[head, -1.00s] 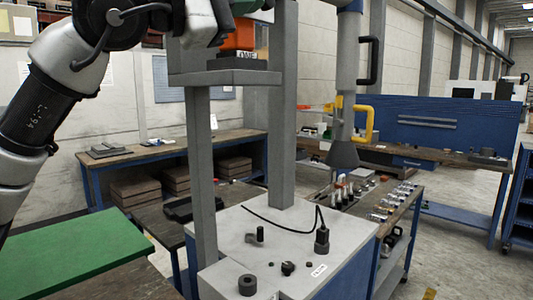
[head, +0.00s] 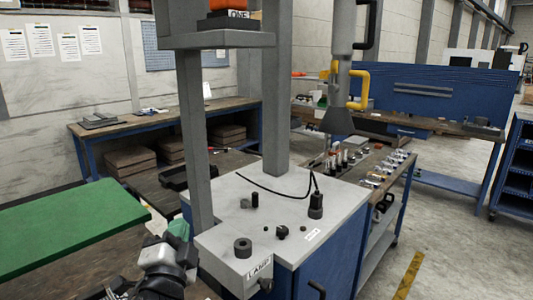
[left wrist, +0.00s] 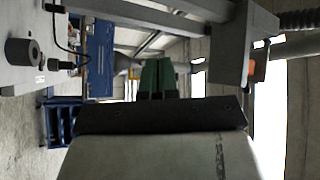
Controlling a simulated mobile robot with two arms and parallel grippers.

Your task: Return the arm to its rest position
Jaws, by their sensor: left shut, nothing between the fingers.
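The microscope arm's grey hanging tube (head: 342,75) ends in a dark flared cone (head: 338,122). A yellow handle (head: 361,90) sticks out from its right side, with a black handle above. The tube hangs behind the white-topped cabinet (head: 300,245); its top is cut off. My left gripper (head: 179,229) is low, left of the grey box labelled LAMP (head: 230,260), apart from the handles. Its green fingers (left wrist: 157,78) are shut and empty in the left wrist view. My right gripper is not in view.
Grey posts (head: 277,95) rise from the cabinet, and a shelf (head: 217,40) bears an orange-topped box. A black cable lies on the cabinet top. A green-topped table (head: 70,225) stands left. A bench with several small metal parts (head: 385,165) stands behind right. Open floor lies right.

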